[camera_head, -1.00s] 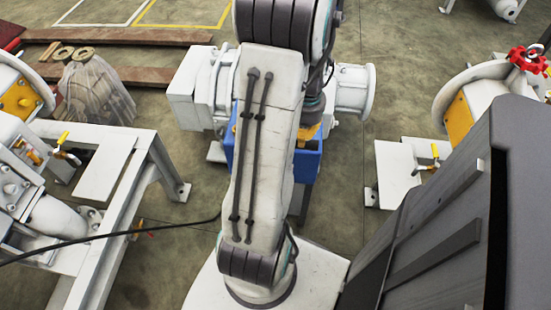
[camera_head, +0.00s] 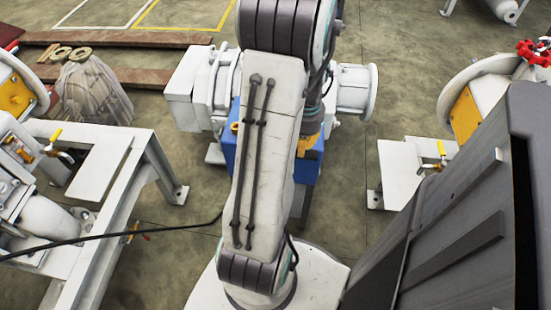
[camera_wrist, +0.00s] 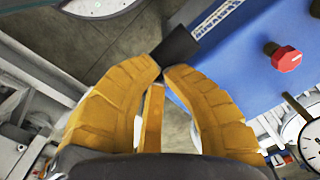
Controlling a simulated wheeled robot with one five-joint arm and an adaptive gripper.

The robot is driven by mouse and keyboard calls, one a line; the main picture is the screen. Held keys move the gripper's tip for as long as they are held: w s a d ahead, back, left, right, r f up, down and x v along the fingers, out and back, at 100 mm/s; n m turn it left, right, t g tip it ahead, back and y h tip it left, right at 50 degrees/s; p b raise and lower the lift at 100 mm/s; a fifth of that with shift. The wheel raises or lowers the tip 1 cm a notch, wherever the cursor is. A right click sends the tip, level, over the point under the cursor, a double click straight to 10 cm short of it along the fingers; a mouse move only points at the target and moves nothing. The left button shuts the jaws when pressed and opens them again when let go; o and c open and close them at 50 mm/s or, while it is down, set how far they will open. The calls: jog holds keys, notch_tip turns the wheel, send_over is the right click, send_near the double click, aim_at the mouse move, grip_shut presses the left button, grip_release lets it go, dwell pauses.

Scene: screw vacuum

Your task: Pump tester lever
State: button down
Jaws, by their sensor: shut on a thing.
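The tester is a blue box, mostly hidden behind my arm in the head view (camera_head: 228,158). In the wrist view its blue body (camera_wrist: 245,50) fills the upper right. It carries a red knob (camera_wrist: 286,59) and a round white gauge (camera_wrist: 309,146), cut off by the edge. The lever's black end (camera_wrist: 176,46) shows at the fingertips of my gripper (camera_wrist: 164,70). The yellow fingers are shut on it. The rest of the lever is not clearly visible. In the head view my gripper (camera_head: 309,140) is partly hidden behind my arm, at the box's right side.
White pump machinery (camera_head: 355,90) stands behind the blue box. A white metal frame (camera_head: 140,165) stands on the left, with a dark cable near it. A white stand (camera_head: 403,170) is on the right.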

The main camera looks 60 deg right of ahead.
jog(key=shift+d+f+b, duration=0.1)
jog(key=shift+f+b, duration=1.7)
jog(key=shift+f, duration=0.55)
jog(key=shift+w, duration=0.1)
